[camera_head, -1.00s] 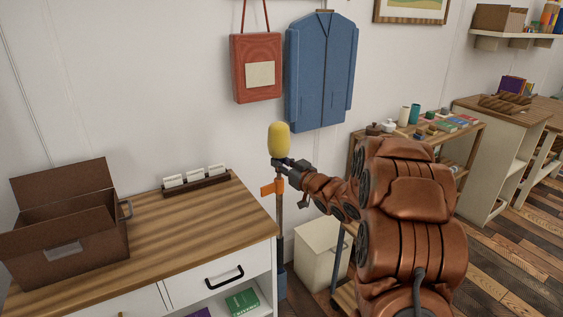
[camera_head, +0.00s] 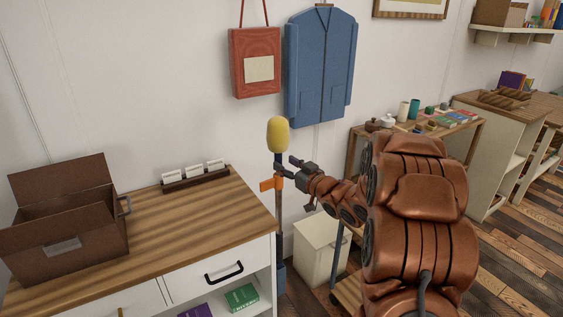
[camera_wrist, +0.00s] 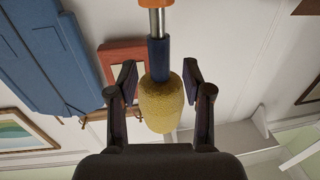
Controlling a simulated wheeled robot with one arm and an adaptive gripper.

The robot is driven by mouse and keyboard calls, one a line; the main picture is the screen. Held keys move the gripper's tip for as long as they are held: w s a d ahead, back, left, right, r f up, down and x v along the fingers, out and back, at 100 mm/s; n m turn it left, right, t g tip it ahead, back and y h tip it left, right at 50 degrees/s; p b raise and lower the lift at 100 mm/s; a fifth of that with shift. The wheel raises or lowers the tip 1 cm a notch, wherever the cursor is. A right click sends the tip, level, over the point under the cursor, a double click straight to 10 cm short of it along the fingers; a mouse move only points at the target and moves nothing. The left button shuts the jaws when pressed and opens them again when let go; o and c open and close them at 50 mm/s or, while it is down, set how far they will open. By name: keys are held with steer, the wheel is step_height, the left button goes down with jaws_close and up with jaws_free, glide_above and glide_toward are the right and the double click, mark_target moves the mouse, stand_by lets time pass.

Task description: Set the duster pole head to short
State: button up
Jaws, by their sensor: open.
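The duster pole stands upright beside the counter's right end, with a yellow head (camera_head: 278,133) on top and an orange clamp (camera_head: 271,184) lower on its shaft. In the wrist view the yellow head (camera_wrist: 161,103) joins a dark blue sleeve (camera_wrist: 159,58), with a bare silver shaft (camera_wrist: 156,22) between the sleeve and an orange part (camera_wrist: 155,3) at the top edge. My gripper (camera_head: 291,168) is open, just right of the pole below the head. In the wrist view the head appears between the spread fingers of my gripper (camera_wrist: 160,80), with gaps on both sides.
A wooden-topped counter (camera_head: 200,235) on the left holds a brown box (camera_head: 65,225) and a card rack (camera_head: 195,180). A blue jacket (camera_head: 320,65) and red bag (camera_head: 255,62) hang behind. A pale bin (camera_head: 320,250) stands on the floor near the pole.

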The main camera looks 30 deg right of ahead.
steer(key=v, duration=0.8)
steer(key=shift+s, duration=0.35)
steer(key=shift+w, duration=0.1)
steer(key=s+a+g+h+p, duration=0.1)
steer(key=s+a+g, duration=0.5)
steer(key=s, duration=0.7)
steer(key=s+a+r+m+g+h+p, duration=0.1)
steer(key=s+a+g+p, duration=0.3)
steer(key=s, duration=0.9)
steer(key=s+a+r+m+g+h+p, duration=0.1)
steer(key=s+a+g+p, duration=0.1)
steer(key=s+a+g, duration=0.7)
steer(key=s+a, duration=0.1)
steer(key=s, duration=0.3)
steer(key=shift+h, duration=0.4)
